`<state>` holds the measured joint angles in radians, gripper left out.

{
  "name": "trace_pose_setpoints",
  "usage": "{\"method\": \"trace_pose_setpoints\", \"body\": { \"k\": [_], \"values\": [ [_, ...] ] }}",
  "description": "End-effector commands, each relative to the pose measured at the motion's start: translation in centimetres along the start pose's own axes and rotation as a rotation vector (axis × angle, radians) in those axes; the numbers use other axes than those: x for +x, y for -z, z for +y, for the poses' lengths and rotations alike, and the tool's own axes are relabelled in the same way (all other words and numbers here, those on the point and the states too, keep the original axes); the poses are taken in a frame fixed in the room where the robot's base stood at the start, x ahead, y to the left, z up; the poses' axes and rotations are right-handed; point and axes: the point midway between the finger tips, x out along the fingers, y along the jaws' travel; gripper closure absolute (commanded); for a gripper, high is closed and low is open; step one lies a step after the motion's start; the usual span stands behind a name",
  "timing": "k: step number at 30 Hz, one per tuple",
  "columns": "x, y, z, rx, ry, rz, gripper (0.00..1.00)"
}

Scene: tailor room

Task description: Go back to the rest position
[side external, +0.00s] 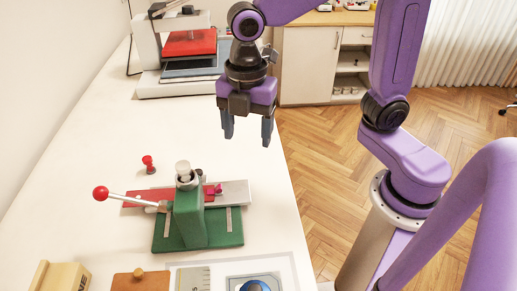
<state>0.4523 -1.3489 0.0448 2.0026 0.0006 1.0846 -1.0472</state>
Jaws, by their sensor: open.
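My gripper (247,130) hangs over the right edge of the white table (95,135), pointing down. Its two dark fingers are apart, with nothing between them. It is above and behind the green hand press (190,218), clear of it. The press has a lever with a red ball knob (100,193) reaching left, and a red and grey slide bar across it. A small magenta piece (217,189) shows on the bar's right part.
A small red stamp-like piece (149,163) stands left of the press. A heat press (188,62) with a red plate stands at the back. A wooden block (60,277), a brown board (140,281) and a grey ruled plate (193,279) lie at the front. The table's middle is clear.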

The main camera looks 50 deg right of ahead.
Motion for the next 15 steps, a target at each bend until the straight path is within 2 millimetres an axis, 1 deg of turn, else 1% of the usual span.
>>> {"method": "trace_pose_setpoints", "body": {
  "k": [1,9,12,15],
  "values": [
    [0.2,-0.7,-2.0,0.076,-0.001,0.001,0.31],
    [2.1,-3.6,-11.3,0.529,-0.007,0.012,0.31],
    [2.8,-4.6,-14.0,0.665,-0.007,0.016,0.31],
    [3.4,-5.3,-15.9,0.764,-0.007,0.020,0.31]
  ]
}}
